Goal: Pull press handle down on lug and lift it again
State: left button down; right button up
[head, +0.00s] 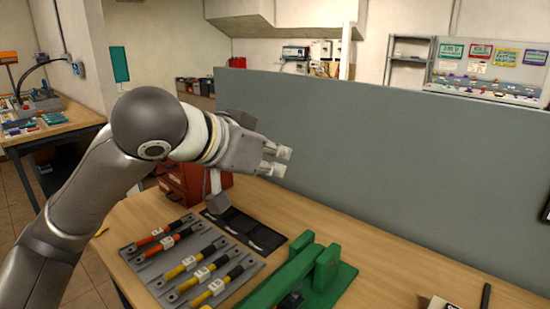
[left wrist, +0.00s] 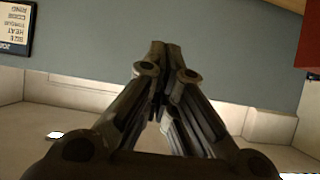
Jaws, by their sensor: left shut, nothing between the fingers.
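The green press (head: 285,280) stands on the wooden table (head: 365,245) at the bottom middle of the head view, cut off by the lower edge. A long green bar slopes up across it; I cannot tell surely whether this is the press handle. I cannot make out a lug in the press. My left gripper (head: 276,160) is up in the air above and behind the press, apart from it, in front of the grey panel. In the left wrist view its fingers (left wrist: 165,50) are shut with nothing between them. My right gripper is not in view.
A grey tray (head: 213,243) of red and yellow cables with lug ends lies left of the press. Behind it are a black mat (head: 245,231) and a red cabinet (head: 182,180). The grey panel (head: 400,150) closes off the table's back. The table right of the press is mostly clear.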

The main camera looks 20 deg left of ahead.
pick_arm(q)
jog(key=f+v, duration=0.1)
jog(key=v, duration=1.2)
jog(key=shift+s+a, duration=0.2)
jog(key=shift+s, duration=0.2)
jog(key=shift+f, duration=0.15)
